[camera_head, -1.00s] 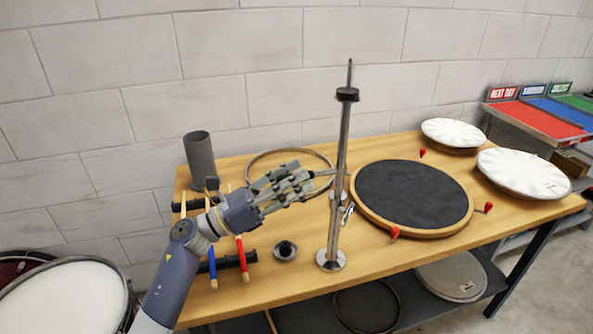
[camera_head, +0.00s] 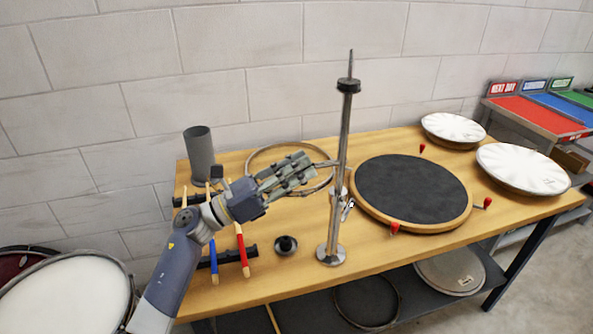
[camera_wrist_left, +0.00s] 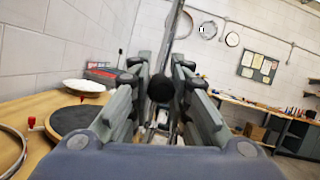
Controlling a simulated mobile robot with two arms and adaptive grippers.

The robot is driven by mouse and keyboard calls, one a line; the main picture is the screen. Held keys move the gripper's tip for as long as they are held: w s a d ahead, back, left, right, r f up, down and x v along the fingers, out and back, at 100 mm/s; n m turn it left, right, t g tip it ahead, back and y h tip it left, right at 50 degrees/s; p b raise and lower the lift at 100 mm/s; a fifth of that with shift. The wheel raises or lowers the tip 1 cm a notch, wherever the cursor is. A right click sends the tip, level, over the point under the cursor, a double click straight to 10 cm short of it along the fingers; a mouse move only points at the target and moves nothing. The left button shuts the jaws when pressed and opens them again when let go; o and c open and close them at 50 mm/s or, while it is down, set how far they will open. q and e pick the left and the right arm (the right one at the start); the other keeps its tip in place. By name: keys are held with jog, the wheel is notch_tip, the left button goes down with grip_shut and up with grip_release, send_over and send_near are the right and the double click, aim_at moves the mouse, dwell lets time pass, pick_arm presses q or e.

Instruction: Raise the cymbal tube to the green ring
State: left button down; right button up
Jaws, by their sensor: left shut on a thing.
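The cymbal tube (camera_head: 345,120) is a thin upright metal tube with a black collar and a thin rod at its top. It rises from a stand whose round metal base (camera_head: 331,255) rests on the bench. My left gripper (camera_head: 335,164) comes in from the left and is shut on the tube at about mid-height. In the left wrist view the tube (camera_wrist_left: 173,40) runs up between the fingers, and a black round part (camera_wrist_left: 160,88) shows between them. I cannot make out a green ring in either view. My right gripper is not in view.
A dark drum pad (camera_head: 410,190) with red knobs lies right of the stand. White drum heads (camera_head: 523,170) lie at the bench's right end. Left are a grey cylinder (camera_head: 199,153), drumsticks (camera_head: 242,250) and a small black-topped part (camera_head: 286,245). A hoop (camera_head: 270,150) lies behind my gripper.

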pick_arm(q)
notch_tip(320, 180, up, 17)
jog(key=p, duration=0.5)
jog(key=shift+r+p, duration=0.2)
jog(key=shift+p, duration=0.1)
jog(key=c, duration=1.6)
grip_release()
jog(key=shift+o, duration=0.4)
jog(key=shift+f, duration=0.15)
jog(key=v, duration=1.2)
jog(key=shift+f, duration=0.2)
